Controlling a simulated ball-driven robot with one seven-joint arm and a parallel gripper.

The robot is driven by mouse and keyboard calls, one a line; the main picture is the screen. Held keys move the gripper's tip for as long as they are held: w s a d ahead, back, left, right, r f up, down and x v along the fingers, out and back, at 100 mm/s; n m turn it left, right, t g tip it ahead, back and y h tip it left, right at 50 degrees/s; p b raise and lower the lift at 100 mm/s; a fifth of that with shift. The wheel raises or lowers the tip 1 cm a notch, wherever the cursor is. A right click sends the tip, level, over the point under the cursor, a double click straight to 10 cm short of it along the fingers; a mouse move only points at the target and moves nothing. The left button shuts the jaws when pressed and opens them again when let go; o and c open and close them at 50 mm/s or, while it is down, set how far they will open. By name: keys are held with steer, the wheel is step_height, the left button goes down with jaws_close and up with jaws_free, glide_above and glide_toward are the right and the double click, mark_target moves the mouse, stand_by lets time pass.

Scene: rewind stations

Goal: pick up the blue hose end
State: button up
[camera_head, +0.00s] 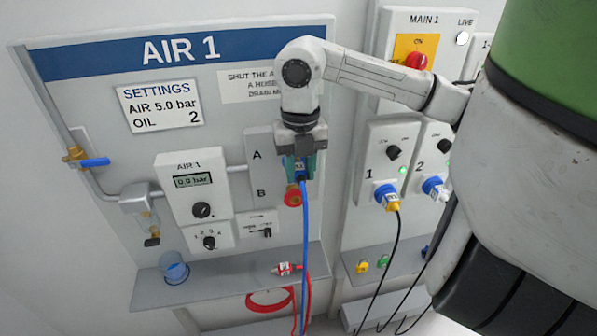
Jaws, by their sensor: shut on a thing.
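My gripper (300,164) is in front of the A/B outlet plate (261,172) on the AIR 1 panel. It is shut on the blue hose end (300,174), which is largely hidden between the fingers. The blue hose (305,235) hangs straight down from it, past the shelf front. I cannot tell whether the hose end touches the outlet behind it. The red outlet (292,196) beside letter B shows just below my gripper; the outlet beside A is hidden.
The grey shelf (222,284) carries a blue cup (174,270) and a red hose end (288,268). A red hose coil (268,300) hangs below. To the right, blue plugs (387,195) with black cables sit in sockets under MAIN 1. A blue-handled valve (92,162) is at left.

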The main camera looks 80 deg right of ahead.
jaws_close()
steer(key=shift+r, duration=0.1)
steer(key=shift+s+a+r+b, duration=0.2)
steer(key=shift+a+r+b, duration=0.1)
steer(key=shift+a+r, duration=0.1)
steer(key=s+a+r+b, duration=0.1)
steer(key=s+a+r, duration=0.1)
steer(key=a, duration=0.4)
steer(key=s+a+r+b, duration=0.2)
steer(key=s+a+r, duration=0.1)
steer(key=a+r, duration=0.2)
steer(key=shift+a, duration=0.55)
steer(key=shift+o, duration=1.5)
jaws_free()
jaws_close()
steer(key=shift+s+a+b, duration=0.3)
steer(key=shift+a+b, duration=0.1)
steer(key=shift+a, duration=0.35)
steer(key=shift+s+a+b, duration=0.3)
steer(key=shift+a+b, duration=0.1)
steer(key=shift+a, duration=0.35)
